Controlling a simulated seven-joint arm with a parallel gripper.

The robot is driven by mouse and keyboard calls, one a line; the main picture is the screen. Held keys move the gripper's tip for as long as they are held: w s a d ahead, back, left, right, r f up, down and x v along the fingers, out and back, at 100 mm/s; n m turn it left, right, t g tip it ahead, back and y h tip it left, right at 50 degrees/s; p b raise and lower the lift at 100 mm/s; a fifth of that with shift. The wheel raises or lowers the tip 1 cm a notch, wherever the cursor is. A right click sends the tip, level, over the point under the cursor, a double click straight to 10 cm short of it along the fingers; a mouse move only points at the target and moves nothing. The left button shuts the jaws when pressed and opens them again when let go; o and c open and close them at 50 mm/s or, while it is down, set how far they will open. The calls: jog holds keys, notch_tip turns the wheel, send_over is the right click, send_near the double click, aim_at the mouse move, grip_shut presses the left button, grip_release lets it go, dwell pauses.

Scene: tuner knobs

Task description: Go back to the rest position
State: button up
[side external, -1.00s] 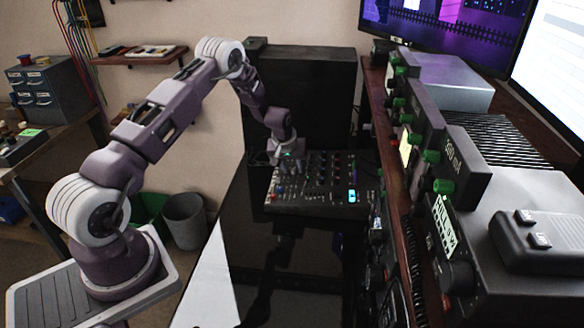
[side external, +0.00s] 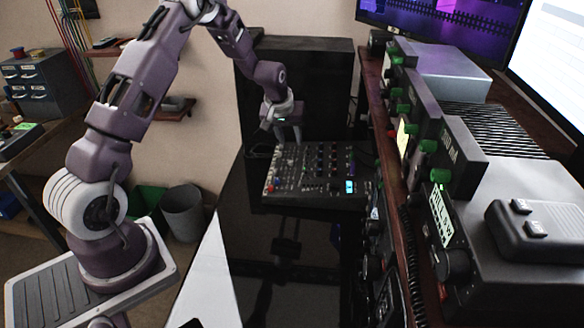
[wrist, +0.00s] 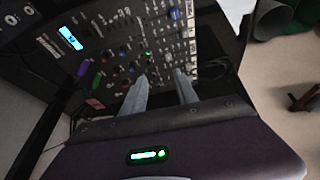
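My gripper (side external: 287,136) hangs above the back left part of the black mixer panel (side external: 318,172), clear of it, in the side external view. The panel has many small knobs and a lit cyan display. In the wrist view my gripper (wrist: 161,78) shows two grey fingers standing apart with nothing held between them. The mixer panel (wrist: 112,72) fills the upper left of that view, with rows of knobs and the cyan display.
A tall black cabinet (side external: 300,88) stands close behind my gripper. A wooden shelf edge (side external: 398,215) with radio units and green knobs runs along the right. The glossy black desk (side external: 285,295) in front of the panel is mostly clear. A grey bin (side external: 184,213) stands on the floor.

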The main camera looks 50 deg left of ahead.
jog(key=s+d+r+m+t+h, duration=0.1)
jog(key=s+d+r+m, duration=0.1)
jog(key=s+d+r, duration=0.65)
jog(key=s+d+r+m, duration=0.25)
jog(key=d+r, duration=0.25)
jog(key=r, duration=0.6)
jog(key=s+d+r+m, duration=0.1)
jog(key=s+d, duration=0.3)
jog(key=s, duration=0.8)
jog(key=s+d+r+m+h, duration=0.1)
jog(key=s+d+m, duration=0.2)
jog(key=s, duration=0.8)
jog(key=shift+s+d+r+t, duration=0.2)
jog(key=shift+s+d+t, duration=0.15)
jog(key=shift+d, duration=0.4)
